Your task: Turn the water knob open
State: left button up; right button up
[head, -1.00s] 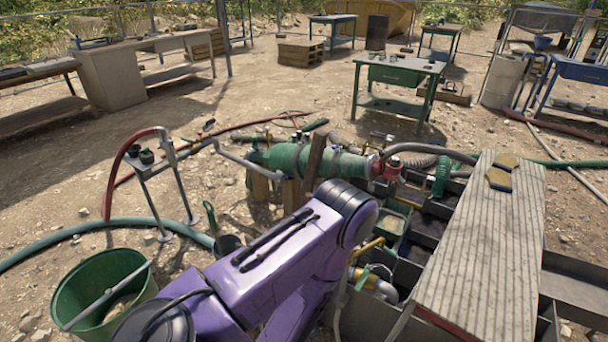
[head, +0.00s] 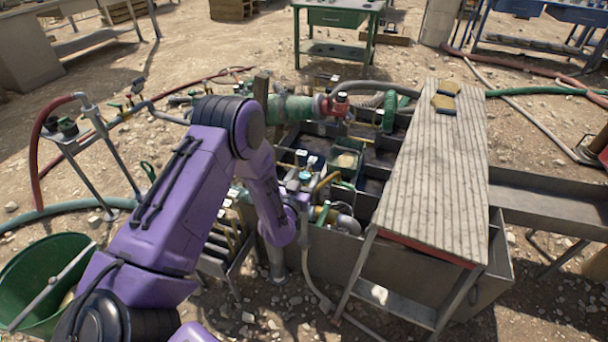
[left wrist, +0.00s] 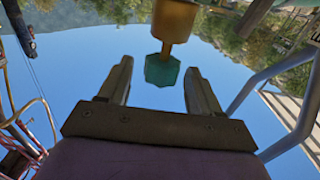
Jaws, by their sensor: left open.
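A teal knob (left wrist: 162,71) shows in the left wrist view below a brass-coloured valve body (left wrist: 175,20). My left gripper (left wrist: 157,76) is open, with one finger on each side of the knob in the picture. Clear gaps show between knob and fingers, and nothing is held. I cannot tell how deep the knob sits between the fingertips. In the head view my purple left arm reaches down beside the pipework of the mud tank (head: 345,247); the gripper there is small and partly hidden. My right gripper is not seen.
A ridged board platform (head: 435,190) with yellowish pads (head: 445,98) stands over the tank's right part. A green pump (head: 290,108) and hoses lie behind my arm. A green bucket (head: 40,270) stands at lower left. Yellow pipes rise close to my wrist.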

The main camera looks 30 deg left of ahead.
pick_arm(q)
jog(key=shift+w+a, duration=0.15)
jog(key=shift+w, duration=0.35)
jog(key=c, duration=0.9)
jog(key=shift+c, duration=0.2)
